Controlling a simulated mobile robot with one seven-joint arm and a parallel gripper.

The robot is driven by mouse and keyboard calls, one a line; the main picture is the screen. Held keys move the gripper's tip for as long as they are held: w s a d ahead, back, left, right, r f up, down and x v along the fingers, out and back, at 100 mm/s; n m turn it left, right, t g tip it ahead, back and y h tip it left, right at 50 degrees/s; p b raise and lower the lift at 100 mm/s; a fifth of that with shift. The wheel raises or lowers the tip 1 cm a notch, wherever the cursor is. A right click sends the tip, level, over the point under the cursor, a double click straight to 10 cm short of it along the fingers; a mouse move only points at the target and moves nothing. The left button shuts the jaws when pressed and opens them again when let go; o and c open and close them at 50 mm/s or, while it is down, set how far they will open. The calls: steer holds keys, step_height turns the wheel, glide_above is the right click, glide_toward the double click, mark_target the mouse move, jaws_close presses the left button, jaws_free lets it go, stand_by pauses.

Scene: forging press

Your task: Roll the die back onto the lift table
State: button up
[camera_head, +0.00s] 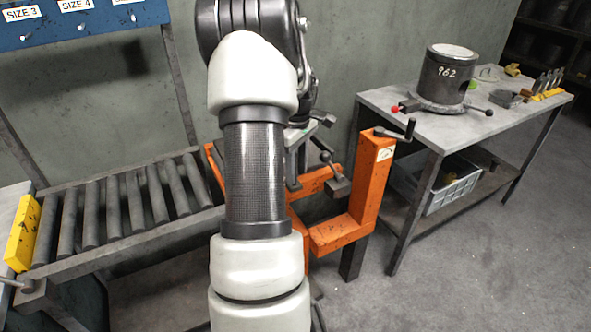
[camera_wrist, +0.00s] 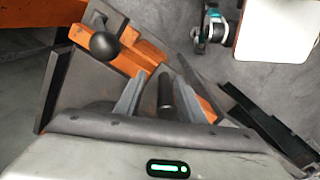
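The orange lift table (camera_head: 372,185) stands mid-floor in the head view, partly hidden behind my arm. It has a crank (camera_head: 398,132) on its post and a ball-topped lever (camera_head: 333,172). A dark cylinder marked 962 (camera_head: 442,78) stands upright on the right bench; I cannot tell whether it is the die. No other die is evident. My gripper (camera_wrist: 163,66) shows in the wrist view, its two grey fingers apart. A dark round bar (camera_wrist: 165,90) shows between them with gaps on both sides. A black ball knob (camera_wrist: 103,45) is left of the fingers, near orange framework.
A roller conveyor (camera_head: 130,200) with a yellow end block (camera_head: 22,235) lies at left. The right bench (camera_head: 400,100) carries small tools; a grey crate (camera_head: 440,185) sits on its lower shelf. Floor is clear at the front right.

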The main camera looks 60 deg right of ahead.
step_height(320, 180, up, 17)
steer(key=p, duration=0.2)
steer(key=shift+r+p, duration=0.2)
steer(key=shift+p, duration=0.1)
stand_by(0.5)
